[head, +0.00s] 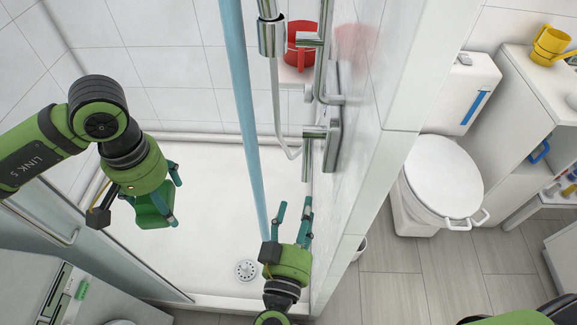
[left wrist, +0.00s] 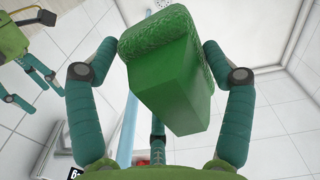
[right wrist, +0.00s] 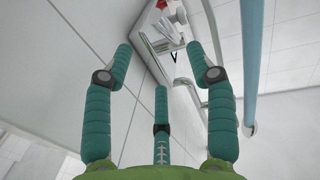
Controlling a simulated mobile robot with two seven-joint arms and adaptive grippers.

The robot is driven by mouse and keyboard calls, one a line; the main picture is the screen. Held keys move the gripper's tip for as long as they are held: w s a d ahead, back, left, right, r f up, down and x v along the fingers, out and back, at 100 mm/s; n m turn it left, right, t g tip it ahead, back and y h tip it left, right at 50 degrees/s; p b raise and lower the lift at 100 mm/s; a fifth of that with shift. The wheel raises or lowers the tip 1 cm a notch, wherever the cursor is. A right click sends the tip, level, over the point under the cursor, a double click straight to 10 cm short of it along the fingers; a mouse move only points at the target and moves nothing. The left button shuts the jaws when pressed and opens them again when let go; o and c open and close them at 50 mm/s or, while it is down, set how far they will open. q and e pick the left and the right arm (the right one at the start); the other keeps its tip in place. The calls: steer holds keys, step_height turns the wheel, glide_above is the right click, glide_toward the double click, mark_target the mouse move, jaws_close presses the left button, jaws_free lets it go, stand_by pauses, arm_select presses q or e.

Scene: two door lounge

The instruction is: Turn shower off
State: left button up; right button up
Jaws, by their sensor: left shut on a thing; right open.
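The metal shower fixture (head: 333,145) is on the wall at the upper middle of the head view, with a lever and pipes. In the right wrist view, part of the fixture (right wrist: 170,38) shows beyond my fingertips. My right gripper (head: 294,212) is open and empty, below the fixture and apart from it. My left gripper (head: 172,195) is shut on a green block-like object (left wrist: 165,85) with a rough end, held over the shower floor. Whether water is running cannot be told.
A blue vertical pole (head: 243,110) stands left of my right gripper. A red cup (head: 300,45) sits behind the pipes. The white shower floor (head: 215,230) has a drain (head: 247,270). A wall edge separates the shower from the toilet (head: 443,175) at right.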

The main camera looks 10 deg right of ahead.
mark_target(308, 173)
arm_select(q)
step_height(308, 173, up, 2)
steer(key=shift+r+p, duration=0.1)
steer(key=shift+p, duration=0.8)
arm_select(e)
steer(key=x, duration=1)
steer(key=shift+w+d, duration=0.15)
steer(key=shift+w, duration=0.15)
